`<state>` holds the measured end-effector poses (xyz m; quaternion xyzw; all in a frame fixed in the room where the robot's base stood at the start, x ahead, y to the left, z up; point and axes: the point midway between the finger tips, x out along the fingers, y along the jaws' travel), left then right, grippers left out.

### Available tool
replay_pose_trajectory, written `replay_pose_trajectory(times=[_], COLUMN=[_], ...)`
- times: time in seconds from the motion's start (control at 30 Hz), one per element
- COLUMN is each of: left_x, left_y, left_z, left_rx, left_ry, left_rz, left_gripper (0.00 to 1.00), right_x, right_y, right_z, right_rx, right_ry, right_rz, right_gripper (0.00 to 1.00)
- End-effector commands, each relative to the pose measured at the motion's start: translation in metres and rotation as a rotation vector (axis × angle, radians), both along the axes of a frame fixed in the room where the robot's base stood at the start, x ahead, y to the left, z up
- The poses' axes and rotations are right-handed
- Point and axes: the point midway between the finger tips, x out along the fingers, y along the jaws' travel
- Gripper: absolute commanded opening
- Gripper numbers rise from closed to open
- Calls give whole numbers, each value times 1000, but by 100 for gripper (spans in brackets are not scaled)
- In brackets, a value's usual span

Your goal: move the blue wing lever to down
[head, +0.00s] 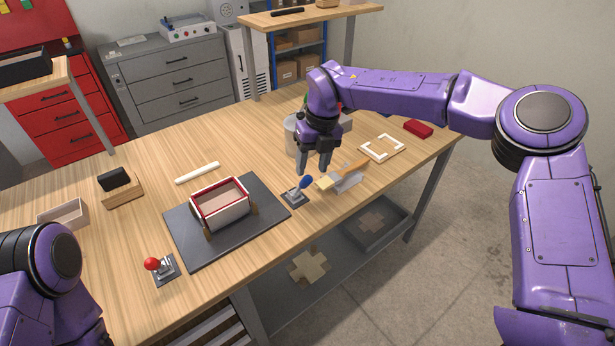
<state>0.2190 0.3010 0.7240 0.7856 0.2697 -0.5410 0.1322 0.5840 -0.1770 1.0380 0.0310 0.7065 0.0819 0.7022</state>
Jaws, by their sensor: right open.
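The blue wing lever (305,183) stands on a small dark base on the table, just right of the grey mat; its blue knob is up and tilted to the right. My right gripper (314,170) points down with its fingers apart, over or just behind the blue knob. I cannot tell whether a finger touches it. The box former (222,204), white and red with brown wings at its sides, sits on the dark grey mat (190,252). My left arm shows at the lower left, but its gripper is out of view.
A red-knobbed lever (153,264) stands at the mat's front left. A grey pot (291,136) stands behind my right gripper. A white bar (197,173) lies behind the mat.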

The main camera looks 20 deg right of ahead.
Motion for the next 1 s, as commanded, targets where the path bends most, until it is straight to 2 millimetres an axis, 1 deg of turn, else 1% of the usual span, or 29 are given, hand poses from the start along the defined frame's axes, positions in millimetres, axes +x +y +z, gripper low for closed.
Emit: replay_pose_trajectory(times=[0.03,0.13,0.2,0.3,0.4,0.63,0.67,0.7,0.8,1.0], left_x=[0,0,0,0,0,0,0,0,0,0], left_y=[0,0,0,0,0,0,0,0,0,0], left_z=[7,13,16,18,18,18,18,18,18,19], left_rx=[0,0,0,0,0,0,0,0,0,0], left_ry=[0,0,0,0,0,0,0,0,0,0], left_rz=[0,0,0,0,0,0,0,0,0,0], left_gripper=[57,57,57,57,57,57,57,57,57,57], right_x=[-1,-1,-1,-1,-2,-2,-2,-2,-2,-2], right_y=[3,7,9,10,10,9,9,9,9,7], right_z=[-10,-32,-44,-57,-63,-65,-65,-65,-65,-64], right_rx=[-1,-2,-2,-3,-3,-4,-4,-4,-4,-5], right_ry=[5,5,4,2,1,1,1,1,1,3], right_rz=[5,6,6,3,2,1,1,1,1,-1], right_gripper=[51,51,51,51,51,51,41,28,0,0])
